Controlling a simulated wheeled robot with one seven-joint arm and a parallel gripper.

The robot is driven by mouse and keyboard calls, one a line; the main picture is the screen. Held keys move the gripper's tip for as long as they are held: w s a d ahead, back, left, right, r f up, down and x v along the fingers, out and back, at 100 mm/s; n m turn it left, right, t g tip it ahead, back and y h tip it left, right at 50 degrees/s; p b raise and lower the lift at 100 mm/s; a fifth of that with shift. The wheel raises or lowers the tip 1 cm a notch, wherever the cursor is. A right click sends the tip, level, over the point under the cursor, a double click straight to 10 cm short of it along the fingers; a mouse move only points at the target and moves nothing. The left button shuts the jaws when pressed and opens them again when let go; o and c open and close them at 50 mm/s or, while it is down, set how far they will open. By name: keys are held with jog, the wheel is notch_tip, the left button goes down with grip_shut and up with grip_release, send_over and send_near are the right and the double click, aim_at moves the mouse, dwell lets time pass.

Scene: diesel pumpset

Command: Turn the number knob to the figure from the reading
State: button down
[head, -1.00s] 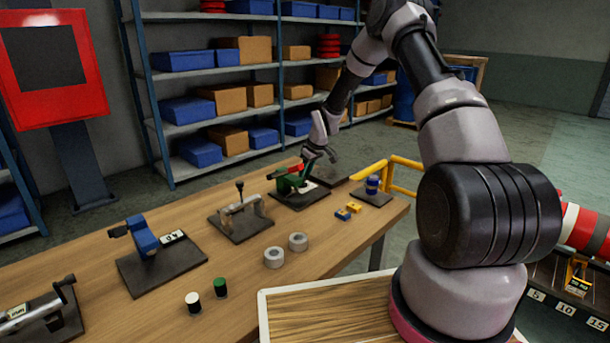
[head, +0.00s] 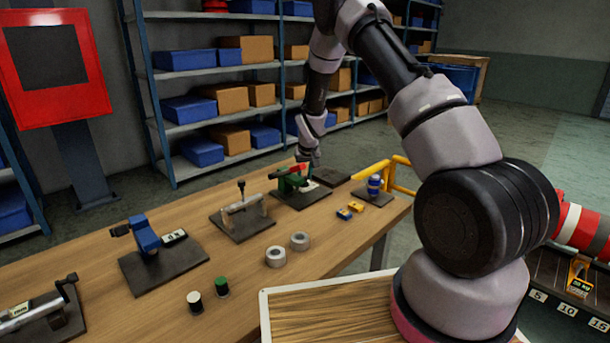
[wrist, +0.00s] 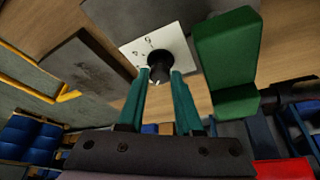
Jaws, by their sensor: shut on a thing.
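The number knob (wrist: 160,66) is a dark round knob on a white dial plate (wrist: 129,48) with marks that are too small to read. In the wrist view the two teal fingers of my gripper (wrist: 161,76) are on either side of the knob, shut on it. In the head view my gripper (head: 308,162) is at the far end of the bench, beside the green device with a red part (head: 292,179). The knob is too small to make out there. The green block (wrist: 228,60) of this device stands right of the fingers in the wrist view.
The wooden bench (head: 180,225) carries a blue device (head: 145,236), a clamp-like device (head: 240,212), grey rings (head: 276,257), and small white and green cylinders. A yellow rail (head: 400,172) stands at the far right end. Shelves (head: 215,110) line the back.

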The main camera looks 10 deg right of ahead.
dwell(0.4)
jog(key=c, duration=0.6)
grip_release()
jog(key=v, duration=1)
jog(key=shift+s+r, duration=0.15)
jog(key=shift+r, duration=0.2)
jog(key=shift+r, duration=0.1)
